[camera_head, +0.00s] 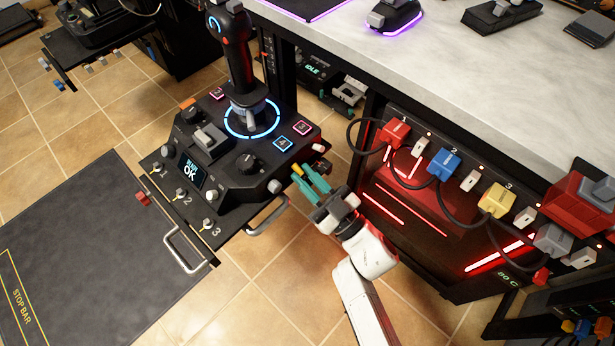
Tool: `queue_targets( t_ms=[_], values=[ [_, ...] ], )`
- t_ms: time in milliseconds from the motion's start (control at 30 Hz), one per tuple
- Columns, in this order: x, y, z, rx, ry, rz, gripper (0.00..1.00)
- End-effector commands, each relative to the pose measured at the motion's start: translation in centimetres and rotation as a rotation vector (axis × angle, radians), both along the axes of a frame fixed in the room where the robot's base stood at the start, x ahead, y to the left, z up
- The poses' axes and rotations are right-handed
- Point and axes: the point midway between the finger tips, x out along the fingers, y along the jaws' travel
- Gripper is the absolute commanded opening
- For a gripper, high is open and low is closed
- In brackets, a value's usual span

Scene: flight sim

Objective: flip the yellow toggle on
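A small yellow piece, which looks like the yellow toggle (297,170), shows at the right side of the black joystick console (235,165). My gripper (301,175) has two teal fingers, spread with a gap between them. They point up and left at the console's side. The yellow piece lies near the fingertips, about in line with the gap. I cannot tell whether a finger touches it. Its lower part is hidden, and I cannot tell which way it is set.
A joystick (236,55) stands on the console. Next to the yellow piece are red-tipped and pale controls (320,165). A metal handle (268,216) is just left of my gripper. At right is a panel with red (394,132), blue (444,164) and yellow (497,200) plugs and cables.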

Motion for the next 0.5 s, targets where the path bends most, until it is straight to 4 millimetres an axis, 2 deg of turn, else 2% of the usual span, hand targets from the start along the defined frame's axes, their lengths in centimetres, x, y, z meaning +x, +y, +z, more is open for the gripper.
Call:
queue_targets(
  t_ms=[33,167,500],
  values=[
    [-0.01,-0.01,0.00,0.000,0.000,0.000,0.13],
    [-0.01,-0.01,-0.01,0.000,0.000,0.000,0.00],
    [-0.01,-0.05,0.14,-0.004,0.003,0.000,0.00]
  ],
)
